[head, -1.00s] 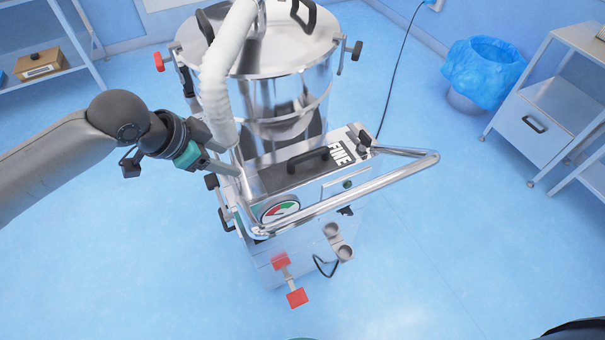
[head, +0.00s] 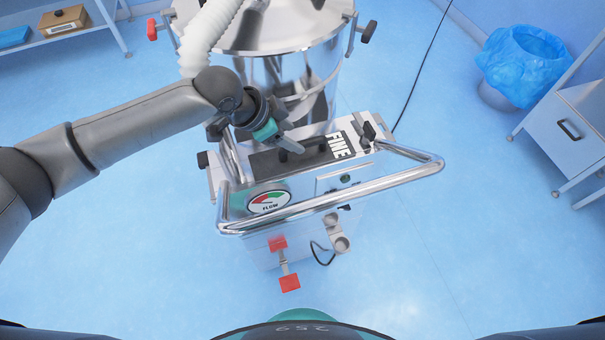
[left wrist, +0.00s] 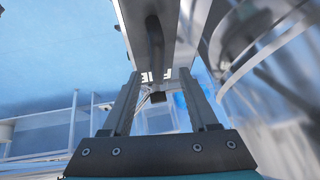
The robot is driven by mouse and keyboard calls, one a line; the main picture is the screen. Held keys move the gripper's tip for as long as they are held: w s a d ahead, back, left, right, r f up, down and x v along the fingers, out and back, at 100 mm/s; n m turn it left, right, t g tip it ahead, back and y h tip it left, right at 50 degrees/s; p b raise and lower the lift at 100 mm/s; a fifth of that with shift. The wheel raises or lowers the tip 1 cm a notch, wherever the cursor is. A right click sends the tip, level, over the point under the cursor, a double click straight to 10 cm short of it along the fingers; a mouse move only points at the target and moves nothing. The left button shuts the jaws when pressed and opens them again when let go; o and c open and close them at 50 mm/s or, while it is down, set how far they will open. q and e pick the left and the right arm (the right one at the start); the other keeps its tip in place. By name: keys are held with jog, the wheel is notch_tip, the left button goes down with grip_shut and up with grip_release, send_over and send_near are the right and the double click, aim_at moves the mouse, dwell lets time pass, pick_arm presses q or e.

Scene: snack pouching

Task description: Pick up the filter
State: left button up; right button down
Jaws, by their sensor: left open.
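The filter is a flat metal unit with a black top strip and a white-on-black "FINE" label (head: 338,146), seated on the front of the steel vacuum machine (head: 290,85). I cannot tell whether the fingers touch the handle. My right gripper is not in view.
A chrome push bar (head: 335,208) loops around the machine's front, above a flow gauge (head: 269,201) and red-ended pedal (head: 289,283). A white hose (head: 208,35) rises beside my left arm. A blue-lined bin (head: 522,65) and cabinet (head: 575,125) stand right. Open floor surrounds the machine.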

aim_at(301, 143)
pick_arm(q)
jog(key=shift+b+x, duration=0.65)
jog(key=shift+x, duration=2.25)
jog(key=shift+s, duration=0.15)
jog(key=shift+c, duration=0.2)
grip_shut()
